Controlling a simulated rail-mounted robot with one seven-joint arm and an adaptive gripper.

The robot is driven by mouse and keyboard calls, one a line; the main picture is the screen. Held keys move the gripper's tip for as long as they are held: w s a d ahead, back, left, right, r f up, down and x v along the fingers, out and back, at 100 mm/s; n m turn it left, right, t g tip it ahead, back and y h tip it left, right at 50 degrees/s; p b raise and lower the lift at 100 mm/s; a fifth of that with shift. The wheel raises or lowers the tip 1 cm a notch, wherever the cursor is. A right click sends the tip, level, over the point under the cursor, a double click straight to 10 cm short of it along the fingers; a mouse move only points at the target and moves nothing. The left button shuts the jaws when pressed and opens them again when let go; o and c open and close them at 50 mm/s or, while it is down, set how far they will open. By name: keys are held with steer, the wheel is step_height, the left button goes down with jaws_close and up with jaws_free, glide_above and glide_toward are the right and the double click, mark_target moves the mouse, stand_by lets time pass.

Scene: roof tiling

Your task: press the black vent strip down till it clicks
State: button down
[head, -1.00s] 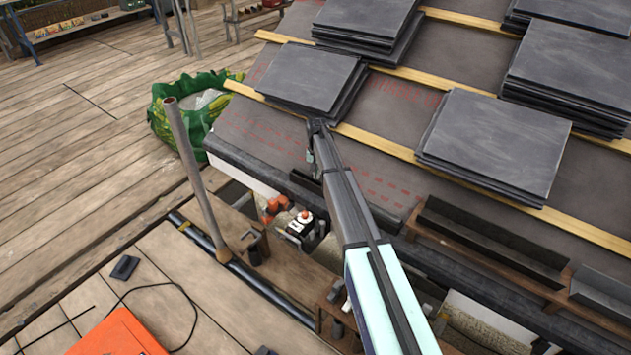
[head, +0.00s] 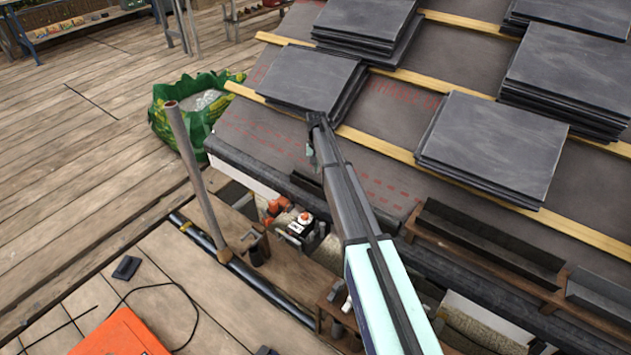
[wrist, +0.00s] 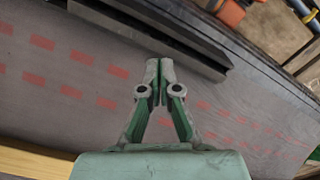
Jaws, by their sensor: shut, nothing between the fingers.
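The black vent strip (wrist: 150,38) lies along the eave edge of the roof, on the grey underlay, in the wrist view. In the head view a short dark part of it shows (head: 306,183), and my arm hides the rest. My gripper (wrist: 154,66) is shut and empty, with its fingertips together just beside the strip's near edge. In the head view my gripper (head: 312,160) is over the underlay near the eave. I cannot tell whether the tips touch anything.
Stacks of slates (head: 495,145) rest on the roof along wooden battens (head: 400,151). A wooden rack with dark channel pieces (head: 490,240) stands to the right along the eave. A metal pole (head: 196,175) and a green bag (head: 165,118) stand at the left.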

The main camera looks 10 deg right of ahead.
step_height(320, 180, up, 5)
steer(key=shift+f+p, duration=0.1)
steer(key=shift+p, duration=0.9)
steer(key=s+f+n, duration=0.2)
steer(key=s+f, duration=0.1)
steer(key=s, duration=2)
steer(key=s+f+n, duration=0.1)
steer(key=s+f, duration=0.3)
steer(key=s, duration=1.9)
steer(key=s+f+g, duration=0.2)
steer(key=s+f, duration=0.3)
steer(key=s, duration=0.4)
steer(key=s+f+g+p, duration=0.1)
steer(key=s+f+g, duration=0.1)
steer(key=s+f, duration=0.4)
steer(key=s+f+g, duration=0.2)
steer(key=s+f, duration=0.3)
steer(key=s, duration=0.8)
steer(key=shift+s+f+g+p, duration=0.2)
steer(key=shift+s+g+p, duration=0.1)
steer(key=shift+g, duration=0.1)
steer(key=shift+w, duration=0.1)
